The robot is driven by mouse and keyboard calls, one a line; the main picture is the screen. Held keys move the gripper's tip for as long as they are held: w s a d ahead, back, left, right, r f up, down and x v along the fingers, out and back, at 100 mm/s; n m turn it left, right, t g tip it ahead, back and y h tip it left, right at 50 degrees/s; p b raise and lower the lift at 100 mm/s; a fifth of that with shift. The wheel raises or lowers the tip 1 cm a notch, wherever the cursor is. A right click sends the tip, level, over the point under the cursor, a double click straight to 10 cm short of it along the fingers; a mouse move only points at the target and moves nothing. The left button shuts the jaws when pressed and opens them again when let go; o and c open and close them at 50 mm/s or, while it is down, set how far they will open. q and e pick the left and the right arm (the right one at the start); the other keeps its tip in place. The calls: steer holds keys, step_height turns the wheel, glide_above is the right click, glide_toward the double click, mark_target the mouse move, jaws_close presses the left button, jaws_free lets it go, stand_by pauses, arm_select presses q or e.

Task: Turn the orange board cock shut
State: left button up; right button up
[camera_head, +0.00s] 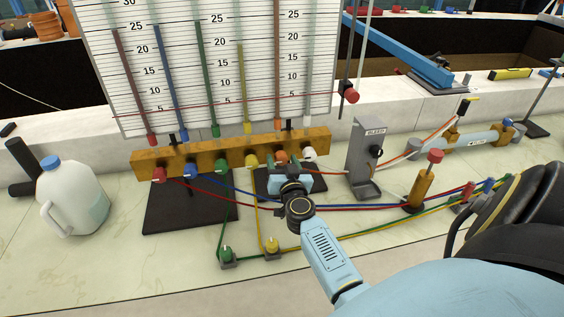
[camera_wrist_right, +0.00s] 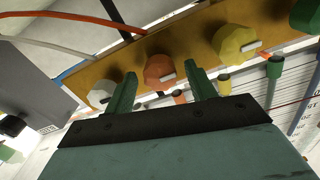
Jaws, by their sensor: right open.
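The orange board cock (camera_head: 281,156) is a round knob on the yellow-brown wooden rail (camera_head: 208,157) under the tube board, between a yellow cock (camera_head: 251,160) and a white cock (camera_head: 309,154). It also shows in the right wrist view (camera_wrist_right: 157,68), with a short pale bar on its face. My right gripper (camera_head: 289,170) is at the rail, just in front of the orange cock. In the wrist view its two green fingers (camera_wrist_right: 161,80) are open, one toward each side of the orange knob, with gaps and nothing held. Whether they touch it is unclear. My left gripper is out of view.
Red (camera_head: 159,174), blue (camera_head: 191,170) and green (camera_head: 221,160) cocks line the rail's left. Coloured hoses cross the bench. A grey bleed stand (camera_head: 363,160) and brass post (camera_head: 420,185) stand right; a white jug (camera_head: 72,198) stands left. The front-left bench is clear.

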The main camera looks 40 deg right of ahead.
steer(key=shift+w+d, duration=0.25)
steer(key=shift+w, duration=0.2)
steer(key=c, duration=1)
